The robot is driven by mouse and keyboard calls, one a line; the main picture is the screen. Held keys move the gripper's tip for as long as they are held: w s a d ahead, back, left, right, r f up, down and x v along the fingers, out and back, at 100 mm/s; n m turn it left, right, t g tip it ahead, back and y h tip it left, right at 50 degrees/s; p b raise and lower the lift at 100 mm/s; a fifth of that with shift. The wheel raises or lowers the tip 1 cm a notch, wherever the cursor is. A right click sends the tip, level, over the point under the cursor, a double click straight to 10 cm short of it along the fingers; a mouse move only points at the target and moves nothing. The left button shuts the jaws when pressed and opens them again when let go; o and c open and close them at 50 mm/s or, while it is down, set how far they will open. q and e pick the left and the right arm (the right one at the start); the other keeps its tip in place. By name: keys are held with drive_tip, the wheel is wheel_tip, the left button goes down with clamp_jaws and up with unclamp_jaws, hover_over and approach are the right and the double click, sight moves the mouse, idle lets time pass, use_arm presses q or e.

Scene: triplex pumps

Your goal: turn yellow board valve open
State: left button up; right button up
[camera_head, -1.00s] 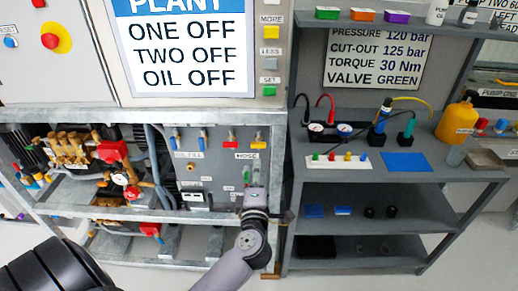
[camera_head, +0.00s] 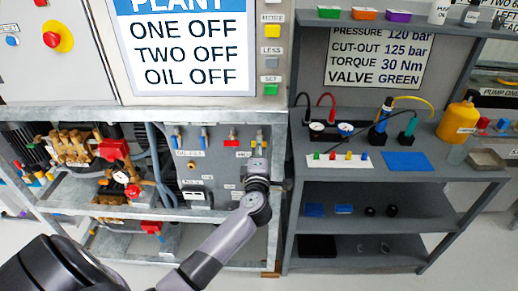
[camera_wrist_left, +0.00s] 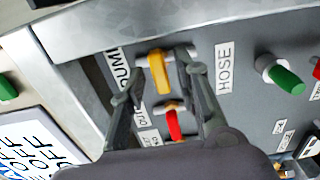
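The yellow board valve (camera_wrist_left: 158,72) has a short yellow handle and sits beside the HOSE label in the left wrist view. My left gripper (camera_wrist_left: 164,72) is open there, with one finger on each side of the handle. I cannot tell whether the fingers touch it. My right gripper is not in view.
A red valve handle (camera_wrist_left: 173,125) is close to the fingers in the wrist view. A green handle (camera_wrist_left: 286,79) stands to the right. A steel frame beam (camera_head: 210,115) runs just above the board. The grey shelf (camera_head: 350,195) stands to the right.

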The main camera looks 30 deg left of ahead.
use_arm(q)
clamp_jaws()
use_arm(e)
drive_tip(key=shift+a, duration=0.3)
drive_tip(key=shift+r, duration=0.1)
use_arm(q)
drive_tip(key=n+p, duration=0.1)
drive_tip(key=n, duration=1.5)
drive_tip(key=shift+f, duration=0.1)
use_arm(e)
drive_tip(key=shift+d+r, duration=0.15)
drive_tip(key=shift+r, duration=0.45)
use_arm(q)
drive_tip(key=shift+n, duration=0.4)
drive_tip(key=shift+o, duration=0.9)
unclamp_jaws()
